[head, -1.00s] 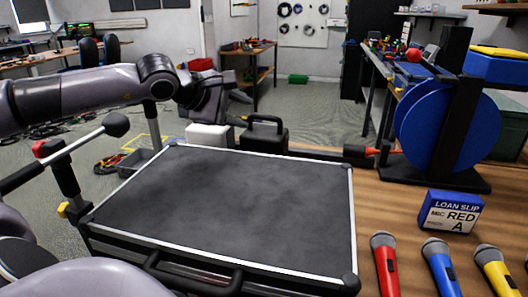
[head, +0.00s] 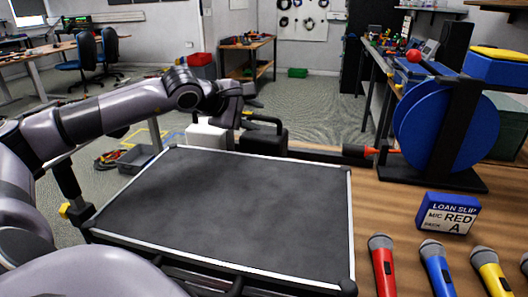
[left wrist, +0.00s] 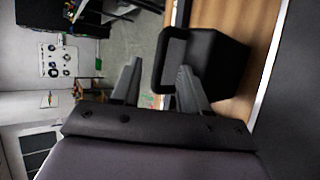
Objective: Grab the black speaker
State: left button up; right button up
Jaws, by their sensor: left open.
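The black speaker (head: 265,138) is a dark box with a raised handle on top, standing behind the far edge of the flat case. In the left wrist view the speaker (left wrist: 222,62) is close, with its handle loop near the fingers. My left gripper (head: 252,96) is open and empty, above the speaker's left part and apart from it in the head view. In the left wrist view my two fingers (left wrist: 160,66) are spread, with one finger overlapping the handle's edge; I cannot tell whether it touches. My right gripper is not in view.
A white box (head: 208,135) stands just left of the speaker. The large black case (head: 230,205) with silver edges fills the front. To the right are a blue cable reel (head: 440,130), a loan slip box (head: 448,212) and several coloured microphones (head: 437,268).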

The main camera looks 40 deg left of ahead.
pick_arm(q)
jog(key=shift+x, duration=1.3)
grip_shut()
dwell(0.5)
jog(key=shift+r+p, duration=0.15)
jog(key=shift+p, duration=0.15)
